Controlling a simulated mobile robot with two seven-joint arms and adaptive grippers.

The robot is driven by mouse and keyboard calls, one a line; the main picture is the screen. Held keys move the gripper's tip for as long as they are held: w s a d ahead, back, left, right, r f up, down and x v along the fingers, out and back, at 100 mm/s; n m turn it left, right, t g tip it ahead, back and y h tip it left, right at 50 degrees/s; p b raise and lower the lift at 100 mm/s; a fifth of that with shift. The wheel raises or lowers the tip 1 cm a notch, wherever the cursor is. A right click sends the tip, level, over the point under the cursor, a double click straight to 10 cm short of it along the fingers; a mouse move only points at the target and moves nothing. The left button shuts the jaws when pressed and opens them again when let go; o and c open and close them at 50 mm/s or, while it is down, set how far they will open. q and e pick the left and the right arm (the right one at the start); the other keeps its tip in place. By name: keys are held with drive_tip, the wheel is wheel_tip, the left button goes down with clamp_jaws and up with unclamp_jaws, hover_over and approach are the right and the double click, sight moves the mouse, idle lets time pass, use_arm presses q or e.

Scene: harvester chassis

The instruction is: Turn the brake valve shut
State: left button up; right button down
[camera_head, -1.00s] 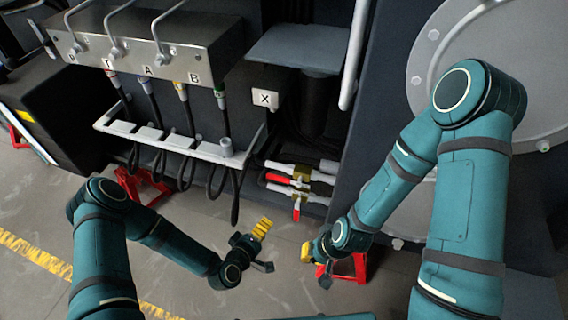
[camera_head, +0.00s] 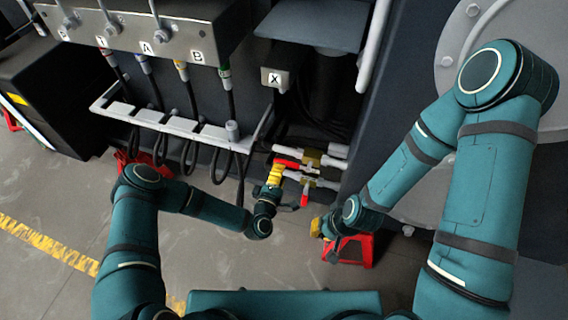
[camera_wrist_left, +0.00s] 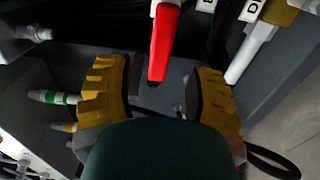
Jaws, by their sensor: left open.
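Two valves with brass bodies and red lever handles sit on pipes low on the chassis. The upper red handle (camera_head: 287,163) lies along its pipe; the lower red handle (camera_head: 305,195) points down across its pipe. I cannot read which is the brake valve. My left gripper (camera_head: 274,177) is at the left end of the valves. In the left wrist view it is open, and a red handle (camera_wrist_left: 163,42) reaches between its yellow fingers, with gaps on both sides. My right gripper (camera_head: 324,228) hangs right of and below the valves; its opening is unclear.
A grey rail (camera_head: 170,124) with hanging black hoses is to the left. A red stand (camera_head: 355,249) is on the floor below my right gripper. White labels (camera_wrist_left: 252,10) are cut off at the wrist view's top.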

sight(284, 161)
use_arm(q)
drive_tip(key=x, duration=0.4)
drive_tip(key=shift+w+d+b, duration=0.1)
drive_tip(key=shift+w+b, duration=0.2)
drive_tip(key=shift+w, duration=0.1)
clamp_jaws()
